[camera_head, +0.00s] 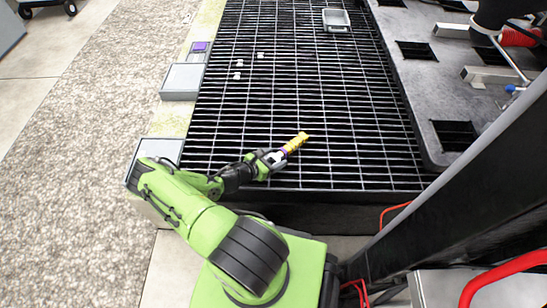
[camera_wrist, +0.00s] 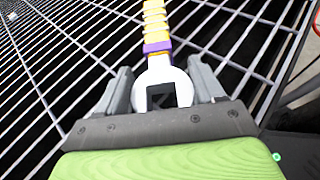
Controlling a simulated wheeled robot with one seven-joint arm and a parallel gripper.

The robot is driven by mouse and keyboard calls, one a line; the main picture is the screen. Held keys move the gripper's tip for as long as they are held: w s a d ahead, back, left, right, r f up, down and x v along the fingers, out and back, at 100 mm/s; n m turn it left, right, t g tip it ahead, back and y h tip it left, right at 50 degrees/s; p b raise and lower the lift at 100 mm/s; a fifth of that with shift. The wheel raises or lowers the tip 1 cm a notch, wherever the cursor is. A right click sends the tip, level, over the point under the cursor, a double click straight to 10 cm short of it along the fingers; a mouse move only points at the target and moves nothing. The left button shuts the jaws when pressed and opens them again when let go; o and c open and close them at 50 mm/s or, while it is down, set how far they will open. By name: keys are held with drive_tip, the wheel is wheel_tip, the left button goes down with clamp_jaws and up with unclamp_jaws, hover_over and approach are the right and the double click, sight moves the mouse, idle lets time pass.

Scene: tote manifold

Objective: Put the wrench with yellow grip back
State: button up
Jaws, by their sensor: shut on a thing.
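The wrench with yellow grip (camera_head: 296,142) shows in the head view over the near part of the black grating. My gripper (camera_head: 268,160) is shut on its metal head end, and the yellow grip points away to the upper right. In the wrist view the wrench's pale open-ended head (camera_wrist: 178,70) lies between the two grey fingers of my gripper (camera_wrist: 163,85). A purple band sits where the head meets the ribbed yellow grip (camera_wrist: 155,22). The far end of the grip is cut off by the top of the wrist view. The wrench's height above the grating is hard to tell.
The black grating (camera_head: 310,90) is mostly bare, with several small white pieces (camera_head: 238,76) at upper left. A grey tray (camera_head: 336,20) sits at its far end. Grey boxes (camera_head: 181,82) line its left edge. A dark panel with square holes (camera_head: 455,135) stands right.

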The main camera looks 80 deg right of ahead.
drive_tip(key=shift+f, duration=0.55)
idle(0.4)
drive_tip(key=o, duration=1.4)
drive_tip(key=shift+c, duration=0.2)
drive_tip(key=p+v, duration=0.4)
drive_tip(key=v, duration=1.2)
drive_tip(key=shift+p, duration=0.3)
drive_tip(key=shift+d, duration=0.1)
